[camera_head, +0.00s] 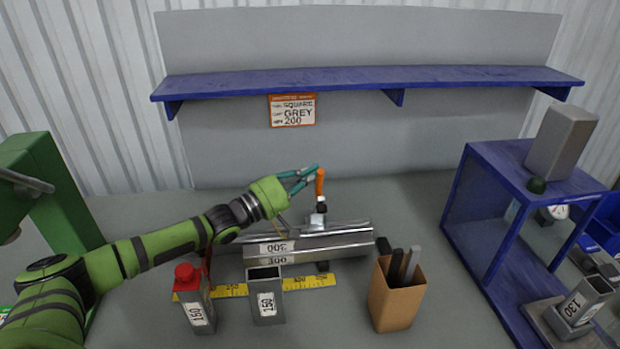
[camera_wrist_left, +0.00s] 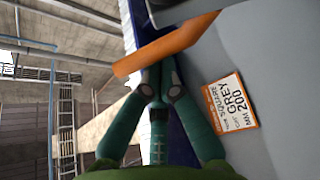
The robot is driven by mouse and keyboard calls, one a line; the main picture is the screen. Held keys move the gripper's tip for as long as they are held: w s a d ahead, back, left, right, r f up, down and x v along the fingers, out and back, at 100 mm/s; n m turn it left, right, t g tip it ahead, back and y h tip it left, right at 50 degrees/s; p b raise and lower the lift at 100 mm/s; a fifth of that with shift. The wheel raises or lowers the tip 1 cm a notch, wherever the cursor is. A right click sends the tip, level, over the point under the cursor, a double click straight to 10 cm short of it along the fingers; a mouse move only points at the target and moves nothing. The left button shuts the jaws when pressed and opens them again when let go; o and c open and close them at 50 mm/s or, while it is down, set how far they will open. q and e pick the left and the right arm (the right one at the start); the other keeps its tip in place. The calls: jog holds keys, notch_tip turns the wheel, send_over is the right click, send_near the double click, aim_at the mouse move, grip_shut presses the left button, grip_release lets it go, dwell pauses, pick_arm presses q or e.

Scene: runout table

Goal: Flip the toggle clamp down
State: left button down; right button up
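The toggle clamp has an orange handle (camera_head: 320,182) that stands upright on a grey metal base (camera_head: 318,217) behind the long metal bar. My left gripper (camera_head: 316,172) is at the upper left side of the handle, with its teal fingertips very close to it. I cannot tell whether they touch. In the left wrist view, the orange handle (camera_wrist_left: 165,45) crosses slantwise at the tips of my left gripper (camera_wrist_left: 157,72). The fingers converge, but the handle covers their ends, so whether a gap remains is unclear. My right gripper is not in view.
A grey bar (camera_head: 330,243) lies in front of the clamp. Nearer are a red-topped post (camera_head: 197,305), a grey square tube (camera_head: 267,303), a yellow ruler (camera_head: 305,283) and a brown pen box (camera_head: 395,305). A blue stand (camera_head: 480,215) is at right; a blue shelf (camera_head: 340,82) hangs behind.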

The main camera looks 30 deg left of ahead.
pick_arm(q)
jog(key=v, duration=1.2)
jog(key=shift+s+d, duration=0.2)
jog(key=shift+s, duration=0.05)
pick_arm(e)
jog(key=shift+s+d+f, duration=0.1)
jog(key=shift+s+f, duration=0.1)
pick_arm(q)
jog(key=w+a+r+n+b, duration=0.1)
jog(key=w+a+r+b, duration=0.1)
jog(key=w+b, duration=0.3)
jog(key=shift+w, duration=0.75)
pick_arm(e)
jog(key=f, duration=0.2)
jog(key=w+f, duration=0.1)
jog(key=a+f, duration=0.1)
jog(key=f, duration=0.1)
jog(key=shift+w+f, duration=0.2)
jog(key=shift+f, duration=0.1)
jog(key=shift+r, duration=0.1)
